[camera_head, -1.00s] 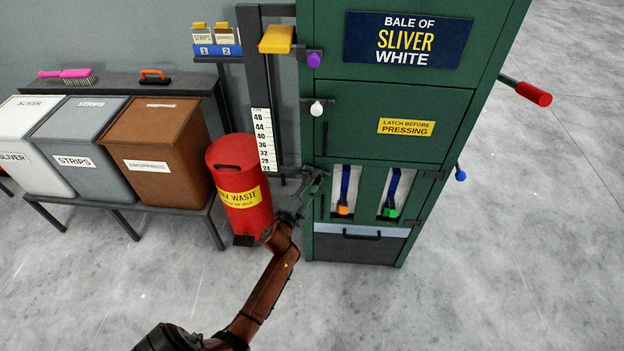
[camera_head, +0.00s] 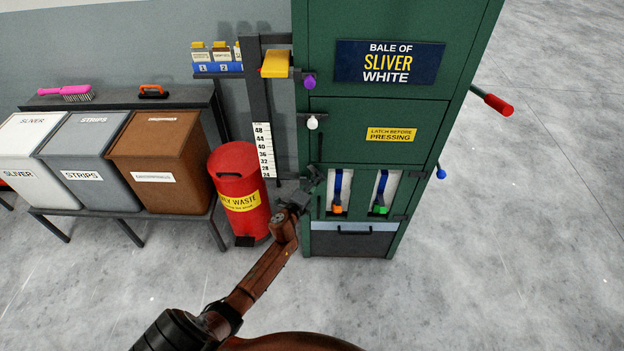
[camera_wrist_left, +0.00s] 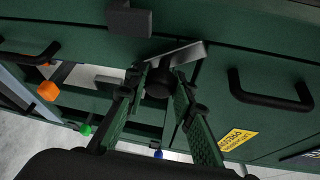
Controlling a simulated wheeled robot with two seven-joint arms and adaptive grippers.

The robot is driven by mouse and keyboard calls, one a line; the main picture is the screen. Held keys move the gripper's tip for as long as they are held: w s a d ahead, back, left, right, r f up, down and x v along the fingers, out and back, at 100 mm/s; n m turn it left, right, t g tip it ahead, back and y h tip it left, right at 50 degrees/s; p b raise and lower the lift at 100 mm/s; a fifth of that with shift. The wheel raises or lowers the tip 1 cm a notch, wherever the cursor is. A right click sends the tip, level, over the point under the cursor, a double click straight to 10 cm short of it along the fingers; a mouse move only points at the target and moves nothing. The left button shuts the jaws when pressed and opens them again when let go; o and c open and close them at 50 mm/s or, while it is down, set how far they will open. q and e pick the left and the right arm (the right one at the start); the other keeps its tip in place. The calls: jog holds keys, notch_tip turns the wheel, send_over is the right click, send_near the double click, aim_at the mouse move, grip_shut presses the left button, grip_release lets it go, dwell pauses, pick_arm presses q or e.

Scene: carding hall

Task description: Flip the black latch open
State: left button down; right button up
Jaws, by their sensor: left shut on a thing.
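The black latch shows in the left wrist view as a round black knob (camera_wrist_left: 158,84) on a flat grey lever, at the front of the green press (camera_head: 372,105). My left gripper (camera_wrist_left: 160,76) has its two green-padded fingers on either side of the knob and is shut on it. In the head view, my left gripper (camera_head: 311,182) is at the press's left front edge, below the middle door, and covers most of the latch. The lever looks tilted in the left wrist view. My right gripper is not in view.
A yellow label (camera_head: 390,135) about latching before pressing is on the middle door. Orange (camera_head: 337,210) and green (camera_head: 380,210) tabs hang on blue straps in the lower openings. A red waste bin (camera_head: 240,165) stands close left of my arm. Open floor lies in front and to the right.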

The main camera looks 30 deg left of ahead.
pick_arm(q)
jog(key=shift+w+d+r+m+g+p, duration=0.1)
jog(key=shift+m+g+p, duration=0.2)
jog(key=shift+m+p, duration=0.3)
jog(key=c, duration=1.6)
grip_release()
jog(key=v, duration=1.2)
jog(key=shift+d, duration=0.15)
